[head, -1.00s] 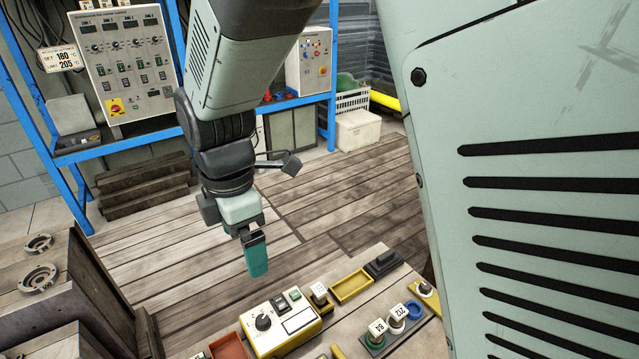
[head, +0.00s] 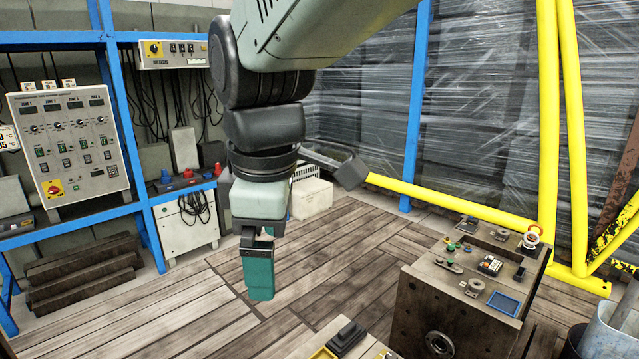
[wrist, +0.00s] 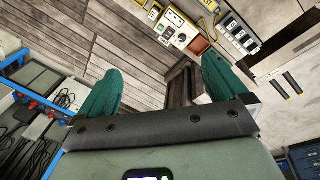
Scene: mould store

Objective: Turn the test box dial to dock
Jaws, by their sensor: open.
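The test box (wrist: 173,24), a cream and yellow case, shows small near the top of the wrist view, on a wooden bench top. Its dial (wrist: 182,37) is a small dark spot there; I cannot read its setting. The box is out of the present head view. My gripper (wrist: 160,85) is open and empty, its green fingers wide apart in the wrist view. In the head view my gripper (head: 258,275) hangs pointing down over the plank floor, clear of the bench and touching nothing.
A red tray (wrist: 198,45) lies beside the test box. A black block (head: 347,336) sits at the bottom of the head view. A control panel (head: 70,145) stands left. The floor around my gripper is clear.

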